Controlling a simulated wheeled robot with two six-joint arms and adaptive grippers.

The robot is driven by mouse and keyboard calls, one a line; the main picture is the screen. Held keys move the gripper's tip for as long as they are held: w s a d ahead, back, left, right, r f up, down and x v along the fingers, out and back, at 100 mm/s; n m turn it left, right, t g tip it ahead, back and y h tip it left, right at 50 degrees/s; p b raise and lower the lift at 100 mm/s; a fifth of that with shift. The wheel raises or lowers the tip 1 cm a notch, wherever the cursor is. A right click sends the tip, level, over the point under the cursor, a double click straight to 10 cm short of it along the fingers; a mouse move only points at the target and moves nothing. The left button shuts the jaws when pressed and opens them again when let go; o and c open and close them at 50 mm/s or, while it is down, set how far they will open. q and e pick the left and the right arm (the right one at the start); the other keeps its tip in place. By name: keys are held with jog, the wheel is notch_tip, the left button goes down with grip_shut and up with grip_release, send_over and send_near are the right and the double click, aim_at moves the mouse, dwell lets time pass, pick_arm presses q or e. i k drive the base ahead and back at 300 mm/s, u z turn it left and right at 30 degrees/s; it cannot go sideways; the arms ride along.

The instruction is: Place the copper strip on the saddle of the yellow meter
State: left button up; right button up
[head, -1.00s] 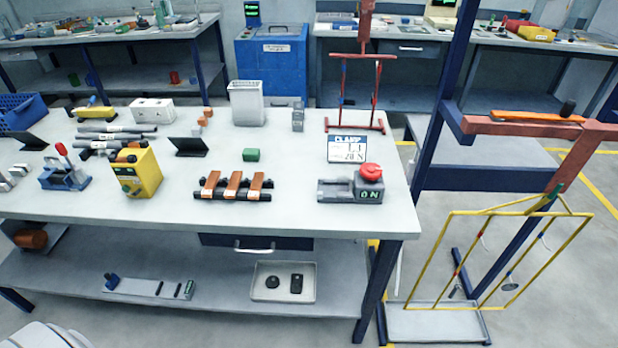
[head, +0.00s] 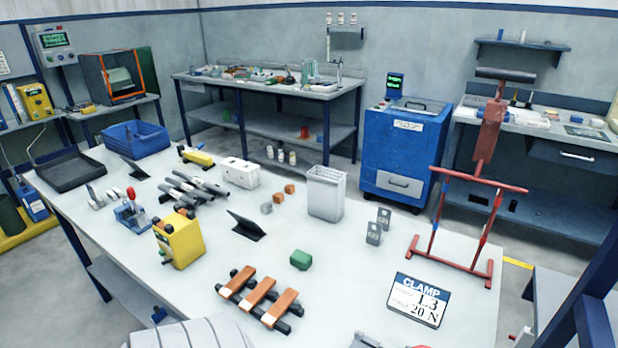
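Three copper strips (head: 263,291) lie side by side across a dark two-bar rack (head: 231,295) at the front of the table. The yellow meter (head: 180,243) stands upright on the table to the left of and behind the rack. Dark and copper-coloured parts show on its top, too small to tell as a saddle, and no strip lies there. Neither of my grippers is in view.
A green block (head: 300,260), a black stand (head: 247,225) and a clamp card (head: 418,299) are near the rack. A red-levered blue fixture (head: 132,213) stands left of the meter. A red frame (head: 467,238) stands at right. Clear tabletop separates rack and meter.

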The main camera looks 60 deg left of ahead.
aim_at(174, 221)
jog(key=i, duration=0.1)
jog(key=u, duration=1.45)
